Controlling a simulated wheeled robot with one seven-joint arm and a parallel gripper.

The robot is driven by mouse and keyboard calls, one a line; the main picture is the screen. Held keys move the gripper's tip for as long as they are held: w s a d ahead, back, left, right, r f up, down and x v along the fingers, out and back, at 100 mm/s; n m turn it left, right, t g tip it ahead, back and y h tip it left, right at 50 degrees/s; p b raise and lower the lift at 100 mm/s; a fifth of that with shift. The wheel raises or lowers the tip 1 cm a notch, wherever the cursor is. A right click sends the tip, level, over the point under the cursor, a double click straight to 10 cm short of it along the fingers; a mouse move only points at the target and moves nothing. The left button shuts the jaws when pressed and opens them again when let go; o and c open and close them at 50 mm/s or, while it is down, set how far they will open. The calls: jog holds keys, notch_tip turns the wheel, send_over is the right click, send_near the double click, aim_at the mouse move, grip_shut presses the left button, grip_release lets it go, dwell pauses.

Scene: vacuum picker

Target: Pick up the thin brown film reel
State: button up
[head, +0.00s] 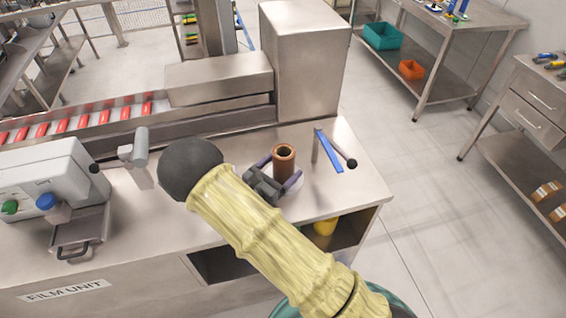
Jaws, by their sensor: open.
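The thin brown film reel (284,160) is an upright hollow brown tube on the steel table of the film unit, right of the middle of the head view. A pale round base shows around its foot. My gripper (283,168) is open beside the reel, with one purplish finger to its left and the other to its front right. The reel appears to stand between the fingertips. I cannot tell whether either finger touches it. My yellow-sleeved arm hides part of the table in front.
A grey machine (50,190) with green and blue buttons is at left. A tall steel cabinet (305,60) rises behind. The table's right edge is near.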

jog(key=x, duration=0.3)
jog(key=shift+s, duration=0.1)
dwell(0.3)
jog(key=c, duration=1.2)
jog(key=shift+r, duration=0.2)
notch_tip(320, 180, up, 10)
jog(key=shift+f+b, duration=0.15)
jog(key=shift+b, duration=0.35)
